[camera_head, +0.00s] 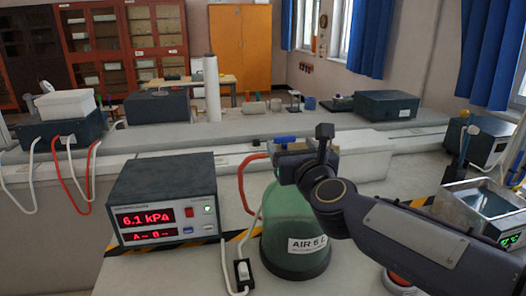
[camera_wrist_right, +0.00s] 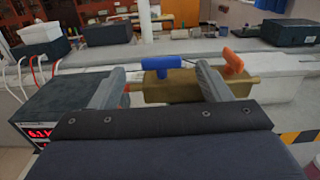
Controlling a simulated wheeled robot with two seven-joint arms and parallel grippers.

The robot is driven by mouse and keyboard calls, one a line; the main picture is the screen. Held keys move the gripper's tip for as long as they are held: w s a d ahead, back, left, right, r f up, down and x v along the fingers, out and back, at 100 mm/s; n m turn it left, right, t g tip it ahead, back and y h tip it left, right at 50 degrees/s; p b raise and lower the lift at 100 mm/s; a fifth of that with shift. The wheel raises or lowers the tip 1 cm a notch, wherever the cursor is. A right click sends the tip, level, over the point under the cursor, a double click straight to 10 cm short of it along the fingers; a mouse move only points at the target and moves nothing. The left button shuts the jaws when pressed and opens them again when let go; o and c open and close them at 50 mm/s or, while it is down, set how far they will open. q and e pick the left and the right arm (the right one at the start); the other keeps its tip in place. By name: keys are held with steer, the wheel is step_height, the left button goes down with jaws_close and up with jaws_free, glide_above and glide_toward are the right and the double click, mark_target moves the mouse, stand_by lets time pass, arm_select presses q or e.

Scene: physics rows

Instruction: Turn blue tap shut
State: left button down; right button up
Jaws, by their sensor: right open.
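The blue tap (camera_wrist_right: 162,64) is a T-shaped handle on top of a brass valve body (camera_wrist_right: 185,90). Its bar lies roughly along the brass pipe in the right wrist view. The blue handle also shows in the head view (camera_head: 285,140), above the green bottle (camera_head: 285,225) labelled AIR 6 L. An orange tap (camera_wrist_right: 233,61) is at the right end of the brass body. My right gripper (camera_wrist_right: 160,70) is open, its fingers on either side of the blue tap. Whether a finger touches it, I cannot tell. In the head view my right gripper (camera_head: 300,160) hides most of the valve. My left gripper is out of view.
A pressure meter (camera_head: 165,200) reading 6.1 kPa stands left of the bottle. A red hose (camera_head: 243,178) runs beside the bottle. A metal bath (camera_head: 485,205) is at the right. A white box (camera_head: 360,155) stands behind my arm.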

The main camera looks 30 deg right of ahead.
mark_target(285, 137)
steer(key=x, duration=0.7)
steer(key=shift+w+d, duration=0.2)
steer(key=shift+w, duration=0.15)
steer(key=shift+c, duration=0.4)
steer(key=c, duration=0.9)
steer(key=shift+p, duration=0.3)
